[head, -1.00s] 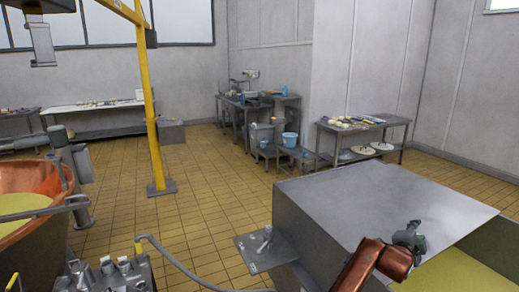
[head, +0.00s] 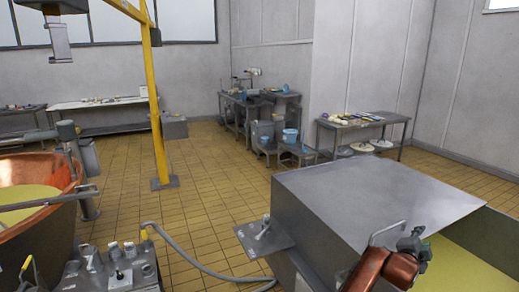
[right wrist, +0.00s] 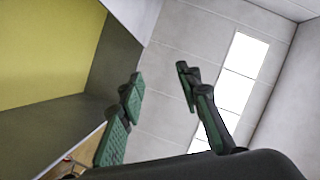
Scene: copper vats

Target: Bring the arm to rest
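My right gripper (head: 416,240) is small and partly hidden by its own arm in the head view, above the right part of the steel tank (head: 370,205). The right wrist view shows its two green-padded fingers (right wrist: 158,78) spread apart with nothing between them. Behind the fingers are grey wall, bright windows and the tank's yellow contents (right wrist: 45,50). My right arm is folded low at the lower right of the head view. My left gripper is not in view.
A copper vat (head: 68,177) with yellow contents stands at the left. A grey fitting block (head: 110,272) with a hose is at the lower left. A yellow post (head: 154,110) rises behind. Tables (head: 350,122) line the far walls. Tiled floor (head: 215,185) is clear in the middle.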

